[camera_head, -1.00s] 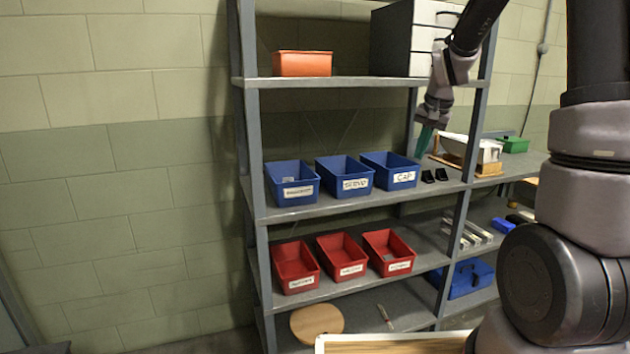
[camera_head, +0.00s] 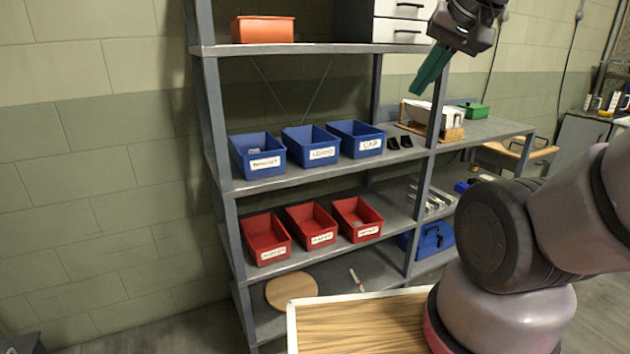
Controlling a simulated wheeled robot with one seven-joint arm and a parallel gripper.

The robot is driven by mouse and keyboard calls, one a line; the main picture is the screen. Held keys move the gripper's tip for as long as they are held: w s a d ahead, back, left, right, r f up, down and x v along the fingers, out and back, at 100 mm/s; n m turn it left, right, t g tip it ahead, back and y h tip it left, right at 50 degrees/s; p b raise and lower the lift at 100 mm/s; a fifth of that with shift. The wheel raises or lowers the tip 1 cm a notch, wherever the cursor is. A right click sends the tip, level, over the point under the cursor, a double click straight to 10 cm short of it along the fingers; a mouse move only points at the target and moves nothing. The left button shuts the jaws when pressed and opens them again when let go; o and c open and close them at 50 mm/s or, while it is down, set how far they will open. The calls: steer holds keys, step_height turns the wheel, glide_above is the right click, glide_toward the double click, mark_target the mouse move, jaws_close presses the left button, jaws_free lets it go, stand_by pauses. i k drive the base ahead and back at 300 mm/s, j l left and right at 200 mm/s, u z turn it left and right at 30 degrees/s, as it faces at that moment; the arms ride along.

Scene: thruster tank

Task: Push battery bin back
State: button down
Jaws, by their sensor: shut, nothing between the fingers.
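Three blue bins sit in a row on the middle shelf (camera_head: 300,176): a left one (camera_head: 257,170) with a label too small to read, a middle one (camera_head: 311,158) that appears to read SERVO, and a right one (camera_head: 358,148) reading CAP. Three red bins, left (camera_head: 268,248), middle (camera_head: 316,233) and right (camera_head: 360,221), stand on the shelf below with labels I cannot read. I cannot tell which bin is the battery bin. My gripper (camera_head: 423,82), with green fingers, is shut and empty, above and right of the blue bins, touching none.
An orange bin (camera_head: 263,30) and a white drawer unit (camera_head: 402,28) stand on the top shelf. Small black pieces (camera_head: 399,142) lie right of the CAP bin. A round wooden board (camera_head: 291,290) lies low down. A wood-topped surface (camera_head: 355,325) is in front.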

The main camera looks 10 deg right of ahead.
mark_target(345, 211)
steer(key=i+j+z, duration=0.7)
steer(key=j, duration=0.2)
steer(key=j+z, duration=0.2)
steer(key=j, duration=0.15)
steer(key=i+j+z, duration=0.25)
steer(key=j, duration=0.15)
steer(key=k, duration=0.1)
